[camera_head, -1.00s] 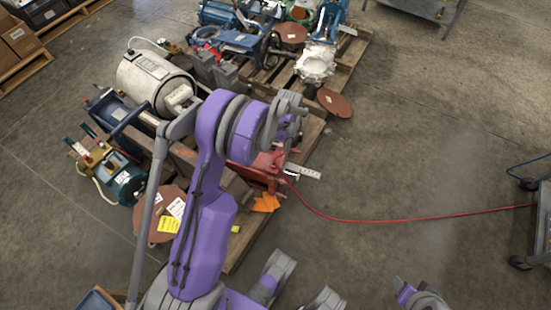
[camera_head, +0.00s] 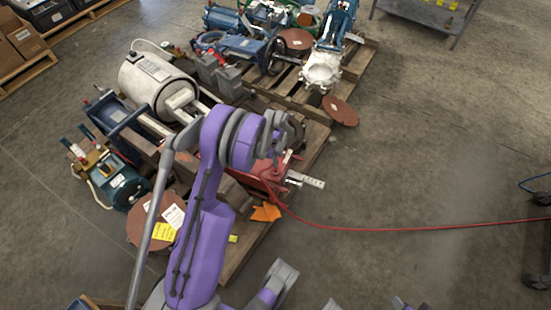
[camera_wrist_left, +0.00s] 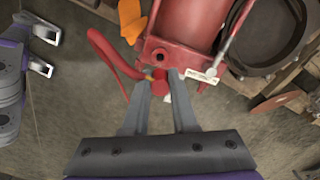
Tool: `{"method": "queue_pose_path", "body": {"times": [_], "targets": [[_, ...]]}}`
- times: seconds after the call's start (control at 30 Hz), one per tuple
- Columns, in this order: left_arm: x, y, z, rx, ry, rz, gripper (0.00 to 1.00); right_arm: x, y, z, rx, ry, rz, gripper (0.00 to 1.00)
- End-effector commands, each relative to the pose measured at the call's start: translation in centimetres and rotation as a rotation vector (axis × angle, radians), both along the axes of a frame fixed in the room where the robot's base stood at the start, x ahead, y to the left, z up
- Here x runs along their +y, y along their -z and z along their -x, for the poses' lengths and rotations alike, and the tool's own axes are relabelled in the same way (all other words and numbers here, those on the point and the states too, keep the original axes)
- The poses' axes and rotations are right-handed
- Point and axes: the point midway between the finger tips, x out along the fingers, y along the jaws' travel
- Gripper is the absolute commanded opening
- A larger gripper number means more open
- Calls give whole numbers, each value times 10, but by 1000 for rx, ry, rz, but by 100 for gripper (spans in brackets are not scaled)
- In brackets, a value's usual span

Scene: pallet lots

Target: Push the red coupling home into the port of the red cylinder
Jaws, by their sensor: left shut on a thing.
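The red cylinder (camera_head: 262,172) lies on the pallet, partly hidden behind my left arm in the head view. In the left wrist view the red cylinder (camera_wrist_left: 187,24) fills the top centre, and its end block shows a dark round port (camera_wrist_left: 158,55). My left gripper (camera_wrist_left: 160,78) is shut on the red coupling (camera_wrist_left: 160,87), just in front of that end block. Whether the coupling touches the port cannot be told. The red hose (camera_wrist_left: 103,46) loops to the left of the fingers. My right gripper (camera_wrist_left: 43,50) shows at the left of the wrist view, its fingers apart and empty.
The red hose (camera_head: 400,228) runs across the floor to the right. A white tank (camera_head: 155,82) and a brown disc (camera_head: 150,225) crowd the left side. Open concrete floor lies to the right.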

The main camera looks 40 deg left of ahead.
Motion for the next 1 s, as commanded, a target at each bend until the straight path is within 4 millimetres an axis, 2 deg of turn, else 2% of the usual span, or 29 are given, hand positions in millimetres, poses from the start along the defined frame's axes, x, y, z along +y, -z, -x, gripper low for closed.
{"method": "queue_pose_path", "body": {"times": [0.53, 1.0], "targets": [[0, 48, 0, 0, 0, 0, 0, 0, 31, -4, 9, 0, 0, 50], [0, 53, 0, 0, 0, 0, 0, 0, 33, -4, 9, 0, 0, 50]]}}
